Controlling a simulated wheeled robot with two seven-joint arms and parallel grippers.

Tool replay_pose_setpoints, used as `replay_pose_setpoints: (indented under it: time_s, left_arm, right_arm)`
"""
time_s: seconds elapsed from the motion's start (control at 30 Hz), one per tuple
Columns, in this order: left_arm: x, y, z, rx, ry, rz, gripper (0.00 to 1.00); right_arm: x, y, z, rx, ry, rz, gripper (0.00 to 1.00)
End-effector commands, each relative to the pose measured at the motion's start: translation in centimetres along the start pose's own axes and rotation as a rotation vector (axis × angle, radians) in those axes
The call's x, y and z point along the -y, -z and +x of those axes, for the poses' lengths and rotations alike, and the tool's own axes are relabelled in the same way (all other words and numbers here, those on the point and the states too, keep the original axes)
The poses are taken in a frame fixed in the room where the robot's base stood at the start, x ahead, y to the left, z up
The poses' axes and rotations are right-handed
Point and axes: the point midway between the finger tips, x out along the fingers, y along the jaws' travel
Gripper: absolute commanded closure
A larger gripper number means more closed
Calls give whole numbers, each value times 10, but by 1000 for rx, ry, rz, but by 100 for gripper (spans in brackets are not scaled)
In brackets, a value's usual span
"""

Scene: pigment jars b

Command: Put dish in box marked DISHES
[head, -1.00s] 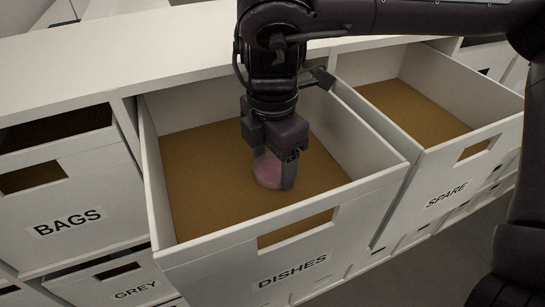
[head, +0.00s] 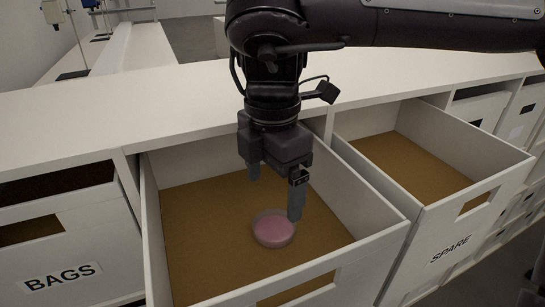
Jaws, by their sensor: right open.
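The dish (head: 273,229) is a small round pinkish dish with a clear rim. It lies on the brown floor of the pulled-out white box (head: 386,232), whose front label is out of view now but read DISHES a second ago. My right gripper (head: 274,192) points down inside the box, above and just behind the dish. Its two fingers are apart with nothing between them. One finger overlaps the dish's right edge in the picture; I cannot tell whether it touches. My left gripper is not in view.
The SPARE box (head: 477,226) stands pulled out and empty at the right. The BAGS box (head: 95,258) is at the left. A white counter top (head: 150,110) runs behind the boxes. My right arm crosses above the boxes from the upper right.

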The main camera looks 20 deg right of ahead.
Motion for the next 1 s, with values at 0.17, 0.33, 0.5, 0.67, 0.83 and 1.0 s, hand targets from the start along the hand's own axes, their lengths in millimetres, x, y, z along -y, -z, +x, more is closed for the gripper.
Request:
replay_pose_setpoints:
  time_s: [0.17, 0.33, 0.5, 0.67, 0.83, 1.0]
  left_arm:
    - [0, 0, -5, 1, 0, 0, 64]
    - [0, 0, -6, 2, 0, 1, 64]
    - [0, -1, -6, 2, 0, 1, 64]
    - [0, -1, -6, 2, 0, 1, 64]
    - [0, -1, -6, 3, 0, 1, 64]
    - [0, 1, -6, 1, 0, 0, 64]
  right_arm:
    - [0, 0, -34, 4, -3, 1, 11]
    - [0, 0, -46, 1, -1, 0, 11]
    - [0, 0, -48, 0, 1, 0, 11]
    - [0, 0, -48, 0, 0, 0, 11]
    - [0, 0, -48, 0, 0, 0, 11]
    - [0, 0, -48, 0, 0, 0, 11]
